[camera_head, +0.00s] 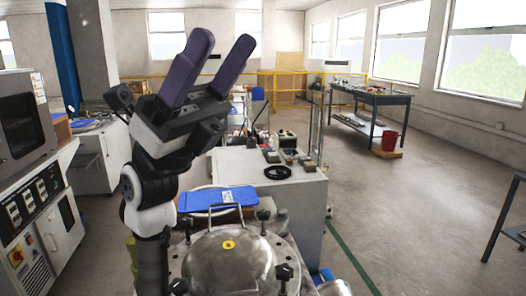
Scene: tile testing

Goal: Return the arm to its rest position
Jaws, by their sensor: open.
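My gripper (222,58) shows in the head camera view, left of the middle. Its two purple fingers point up and to the right, spread apart, with nothing between them. My black and white arm stands nearly upright below it, in front of the lab benches. The gripper is in the air, clear of the objects around it as far as this view shows.
A metal vessel (225,262) with a domed lid and clamp knobs stands close in front. A grey oven cabinet (30,190) is at left. A dark table (372,98) and red bucket (390,140) stand farther right. The right floor is mostly clear.

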